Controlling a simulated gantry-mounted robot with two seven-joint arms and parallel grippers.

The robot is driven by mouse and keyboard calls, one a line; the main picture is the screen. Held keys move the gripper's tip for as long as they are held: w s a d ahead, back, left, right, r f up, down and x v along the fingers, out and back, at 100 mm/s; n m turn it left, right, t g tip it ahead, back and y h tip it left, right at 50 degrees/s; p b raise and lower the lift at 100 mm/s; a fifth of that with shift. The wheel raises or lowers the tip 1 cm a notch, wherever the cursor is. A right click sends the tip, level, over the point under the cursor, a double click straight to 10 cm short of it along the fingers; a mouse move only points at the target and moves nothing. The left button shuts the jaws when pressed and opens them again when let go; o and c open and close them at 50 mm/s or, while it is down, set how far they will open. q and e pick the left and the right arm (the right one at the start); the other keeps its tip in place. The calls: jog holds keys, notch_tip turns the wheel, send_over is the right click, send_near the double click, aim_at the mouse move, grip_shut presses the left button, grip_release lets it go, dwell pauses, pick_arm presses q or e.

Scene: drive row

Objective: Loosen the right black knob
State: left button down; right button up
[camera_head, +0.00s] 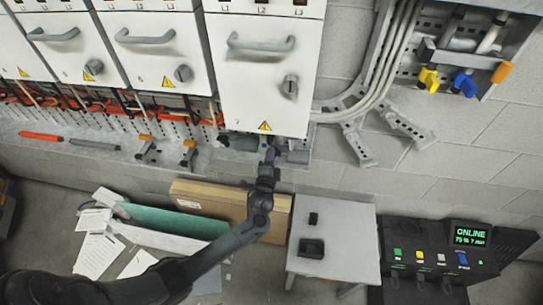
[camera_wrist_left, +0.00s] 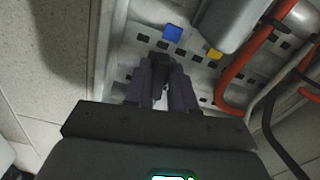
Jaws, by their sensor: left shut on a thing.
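My left gripper (camera_head: 270,155) reaches up to just below the lower edge of the rightmost white cabinet (camera_head: 262,75). In the left wrist view, its two dark fingers (camera_wrist_left: 161,88) are shut on a small black knob (camera_wrist_left: 160,62) in front of a perforated metal plate. The fingers hide most of the knob, and I cannot tell how far it is turned. In the head view the gripper covers this knob. My right gripper is not in view.
Grey cylinders (camera_head: 297,157) sit close beside the gripper. In the wrist view, a red cable (camera_wrist_left: 232,98) and a grey box (camera_wrist_left: 228,22) lie to the right. A small table (camera_head: 345,215) stands below. Yellow (camera_head: 428,79) and blue (camera_head: 465,84) handles are at upper right.

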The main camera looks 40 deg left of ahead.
pick_arm(q)
jog(key=shift+f+n, duration=0.2)
jog(key=shift+n, duration=3.7)
jog(key=shift+d, duration=0.1)
jog(key=c, duration=1.1)
grip_release()
jog(key=shift+c, duration=0.2)
jog(key=p+v, duration=0.1)
jog(key=v, duration=0.9)
jog(key=shift+s+d, duration=0.2)
jog(key=shift+s, duration=0.1)
